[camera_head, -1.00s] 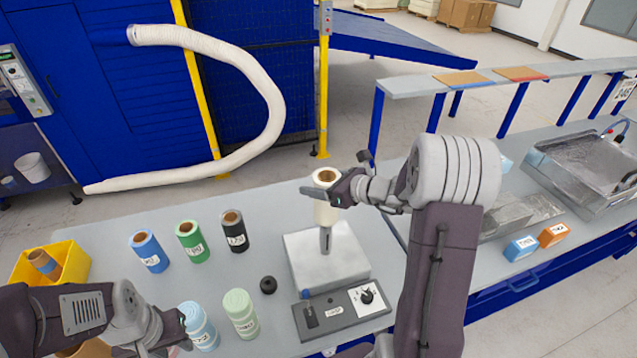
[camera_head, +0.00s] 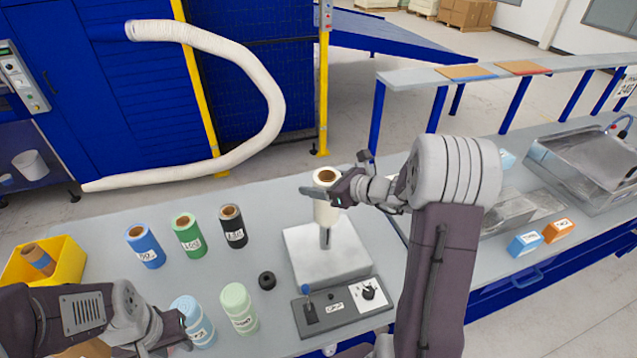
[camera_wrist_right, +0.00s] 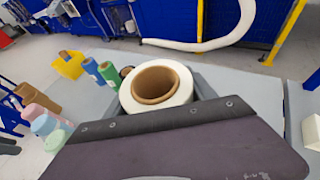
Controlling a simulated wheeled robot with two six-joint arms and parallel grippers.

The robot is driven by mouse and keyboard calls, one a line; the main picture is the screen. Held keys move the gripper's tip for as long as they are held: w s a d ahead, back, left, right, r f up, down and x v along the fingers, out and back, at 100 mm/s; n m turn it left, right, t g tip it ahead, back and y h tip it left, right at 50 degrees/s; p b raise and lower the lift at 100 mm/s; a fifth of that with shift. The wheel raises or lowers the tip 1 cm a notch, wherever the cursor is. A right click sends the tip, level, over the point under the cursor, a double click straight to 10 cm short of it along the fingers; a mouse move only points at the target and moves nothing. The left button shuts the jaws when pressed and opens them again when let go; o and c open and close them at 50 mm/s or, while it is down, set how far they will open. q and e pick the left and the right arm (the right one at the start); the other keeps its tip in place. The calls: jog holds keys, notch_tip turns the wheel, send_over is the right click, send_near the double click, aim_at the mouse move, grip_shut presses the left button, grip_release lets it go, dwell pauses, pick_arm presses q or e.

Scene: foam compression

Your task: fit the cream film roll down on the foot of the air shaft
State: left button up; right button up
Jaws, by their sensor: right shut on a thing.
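The cream film roll (camera_head: 326,213) is upright, with its brown core facing up. It stands over the air shaft (camera_head: 325,238), a grey post on a metal plate (camera_head: 338,264); the lower post shows below the roll. I cannot tell whether the post's top is inside the core. My right gripper (camera_head: 325,193) is shut on the roll near its top. In the right wrist view the roll (camera_wrist_right: 180,96) shows beyond a dark gripper part, its core looking empty. My left gripper (camera_head: 178,322) is beside the light blue roll (camera_head: 193,318); its jaws are unclear.
Blue (camera_head: 146,248), green (camera_head: 188,236) and black (camera_head: 233,228) rolls stand left of the plate. A pale green roll (camera_head: 239,307) and a black knob-like piece (camera_head: 267,280) are nearer. A control box (camera_head: 342,305) sits in front of the plate. A yellow bin (camera_head: 68,258) is far left.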

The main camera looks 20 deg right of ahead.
aim_at(319, 218)
pick_arm(q)
jog(key=shift+f+b, duration=0.3)
jog(key=shift+f, duration=0.05)
pick_arm(e)
jog(key=shift+f, duration=0.35)
